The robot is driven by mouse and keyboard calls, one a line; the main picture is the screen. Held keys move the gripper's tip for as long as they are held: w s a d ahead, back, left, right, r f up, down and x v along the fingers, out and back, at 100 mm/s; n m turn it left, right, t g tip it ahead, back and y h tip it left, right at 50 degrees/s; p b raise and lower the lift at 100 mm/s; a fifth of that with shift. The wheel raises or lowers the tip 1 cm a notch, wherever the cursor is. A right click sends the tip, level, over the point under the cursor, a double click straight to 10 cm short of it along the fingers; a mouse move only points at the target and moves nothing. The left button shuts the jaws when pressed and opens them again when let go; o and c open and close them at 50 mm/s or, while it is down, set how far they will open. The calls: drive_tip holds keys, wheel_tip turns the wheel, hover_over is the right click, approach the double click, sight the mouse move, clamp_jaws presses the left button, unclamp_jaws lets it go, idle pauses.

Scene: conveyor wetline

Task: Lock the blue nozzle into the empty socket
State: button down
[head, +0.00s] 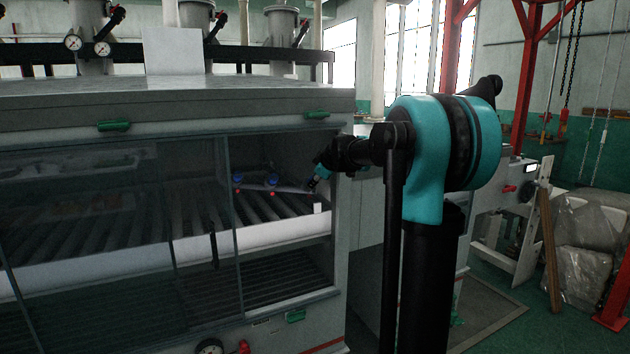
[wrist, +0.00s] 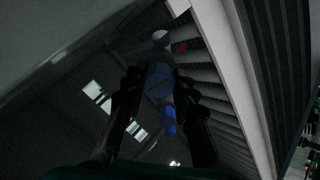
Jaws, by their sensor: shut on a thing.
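In the head view, my gripper (head: 318,178) is inside the open right bay of the machine, at the right end of a spray pipe (head: 290,188). In the wrist view, my gripper (wrist: 161,88) has its two dark fingers closed around the blue nozzle (wrist: 169,122), whose blue body shows between them. A pale round end (wrist: 161,37) and a small red part (wrist: 181,47) lie just beyond the fingertips. Two other blue nozzles (head: 238,178) (head: 273,180) with red lower parts sit on the pipe to the left. The empty socket cannot be made out; the view is dark.
Conveyor rollers (head: 285,206) run below the pipe, with a white front rail (head: 270,234). Glass panels (head: 110,210) cover the bays to the left. The bay's right wall (head: 345,190) stands close to my arm.

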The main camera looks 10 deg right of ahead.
drive_tip(key=shift+w+f, duration=0.1)
drive_tip(key=c, duration=1.1)
unclamp_jaws()
drive_tip(key=shift+c, duration=0.2)
drive_tip(key=v, duration=1.2)
drive_tip(key=s+d+f+m+g+h, duration=0.1)
drive_tip(key=s+f+m, duration=0.5)
drive_tip(key=s+f, duration=1.2)
drive_tip(key=s+d+f+m+g+h, duration=0.1)
drive_tip(key=s+f+m+g, duration=0.3)
drive_tip(key=s+f, duration=1.4)
wheel_tip(320, 180, down, 2)
drive_tip(key=m+h, duration=0.1)
drive_tip(key=m, duration=0.1)
drive_tip(key=shift+m+g, duration=0.3)
